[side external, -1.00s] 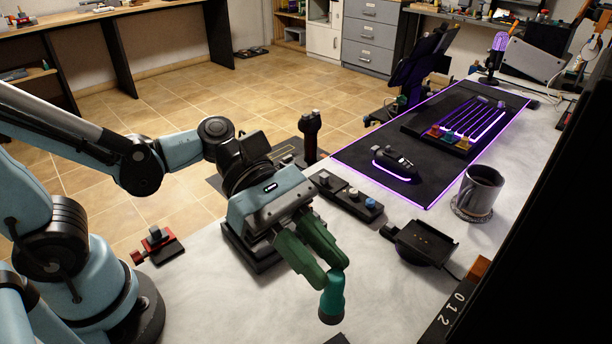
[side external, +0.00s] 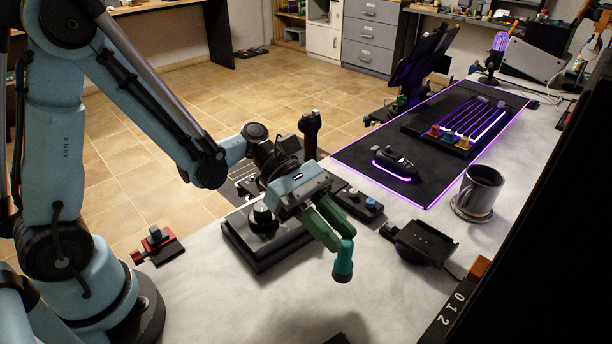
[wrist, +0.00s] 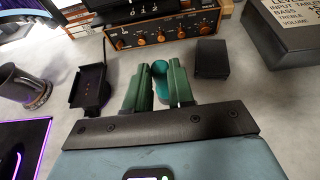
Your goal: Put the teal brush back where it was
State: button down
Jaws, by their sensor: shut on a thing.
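The teal brush (side external: 343,264) is held by my gripper (side external: 341,238) in the side view, hanging tip-down above the grey table. My gripper has green fingers, and they are shut on the brush. In the wrist view the brush (wrist: 160,78) shows as a teal piece between the two green fingers (wrist: 159,88). Most of its handle is hidden by the fingers. The spot it came from cannot be told from these frames.
A black phone-style stand (side external: 424,243) is right of the gripper. A mug (side external: 481,188) sits on a coaster behind it. A joystick base (side external: 262,252) is below my wrist. In the wrist view, an amplifier-like unit (wrist: 165,33) and a small black box (wrist: 211,59) lie ahead.

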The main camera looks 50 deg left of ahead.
jog(key=shift+w+a+f, duration=0.1)
jog(key=shift+w+f, duration=0.05)
jog(key=shift+f, duration=0.65)
jog(key=shift+w+a+f, duration=0.1)
jog(key=shift+w+f, duration=0.05)
jog(key=shift+f, duration=0.6)
jog(key=shift+w+a+f, duration=0.1)
jog(key=shift+w+f, duration=0.05)
jog(key=shift+f, duration=0.65)
jog(key=c, duration=1)
grip_release()
jog(key=shift+a, duration=0.1)
